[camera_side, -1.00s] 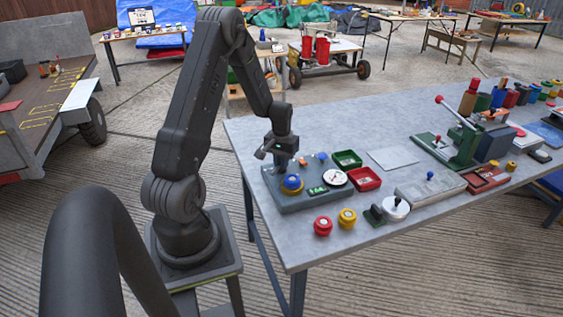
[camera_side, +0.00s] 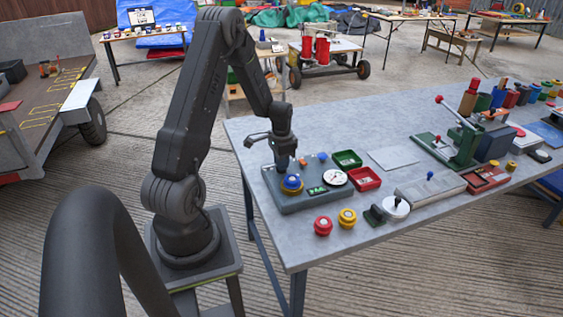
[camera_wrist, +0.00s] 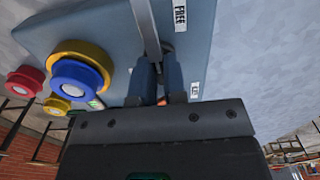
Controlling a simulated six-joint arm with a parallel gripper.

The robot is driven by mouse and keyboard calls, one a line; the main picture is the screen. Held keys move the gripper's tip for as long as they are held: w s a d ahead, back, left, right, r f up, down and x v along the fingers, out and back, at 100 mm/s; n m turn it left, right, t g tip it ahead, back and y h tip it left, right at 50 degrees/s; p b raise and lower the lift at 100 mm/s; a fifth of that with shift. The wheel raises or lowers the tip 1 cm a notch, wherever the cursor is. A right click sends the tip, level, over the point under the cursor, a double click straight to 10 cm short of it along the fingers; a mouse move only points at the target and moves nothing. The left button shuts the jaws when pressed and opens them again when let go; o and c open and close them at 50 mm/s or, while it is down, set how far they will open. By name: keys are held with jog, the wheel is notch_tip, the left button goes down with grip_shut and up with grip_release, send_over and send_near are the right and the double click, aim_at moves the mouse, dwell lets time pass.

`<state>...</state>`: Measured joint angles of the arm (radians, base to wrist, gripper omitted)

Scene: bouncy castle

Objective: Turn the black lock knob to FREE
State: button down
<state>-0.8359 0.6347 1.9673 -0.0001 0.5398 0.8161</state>
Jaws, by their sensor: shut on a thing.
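The blue-grey lock box (camera_side: 312,202) sits on the near left of the table; its face also fills the upper left of the wrist view (camera_wrist: 105,25). My gripper (camera_wrist: 160,82) is shut on the black lock knob (camera_wrist: 168,48), of which only a small dark part shows beside the fingers. A FREE label (camera_wrist: 180,14) lies at the top of the wrist view and a second label (camera_wrist: 195,90), seemingly LOCK, lies lower, beside the fingers. In the side view my gripper (camera_side: 282,164) is low over the box's back left, and the knob is hidden there.
A blue knob on a yellow ring (camera_side: 292,183) and a round gauge (camera_side: 334,177) sit on the box close to my gripper. Green (camera_side: 347,159) and red (camera_side: 364,180) trays stand to the right. Red (camera_side: 323,226) and yellow (camera_side: 347,218) knobs stand in front.

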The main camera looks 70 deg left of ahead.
dwell(0.6)
jog(key=c, duration=1.2)
grip_release()
notch_tip(320, 180, up, 14)
jog(key=shift+f, duration=0.1)
jog(key=s+d+r+t, duration=0.1)
jog(key=d+r, duration=0.3)
jog(key=d, duration=0.4)
jog(key=s+d+r+t+y, duration=0.1)
jog(key=d+r, duration=0.3)
jog(key=d, duration=0.4)
jog(key=s+d+r+t, duration=0.15)
jog(key=d+r, duration=0.25)
jog(key=d, duration=0.4)
jog(key=s+d, duration=0.2)
jog(key=s+d+t, duration=0.1)
jog(key=s+d, duration=0.1)
jog(key=d, duration=0.1)
jog(key=s+d+t+h, duration=0.1)
jog(key=s+d, duration=0.1)
jog(key=shift+s+d+r, duration=0.2)
jog(key=shift+s+r, duration=0.05)
jog(key=shift+s, duration=0.1)
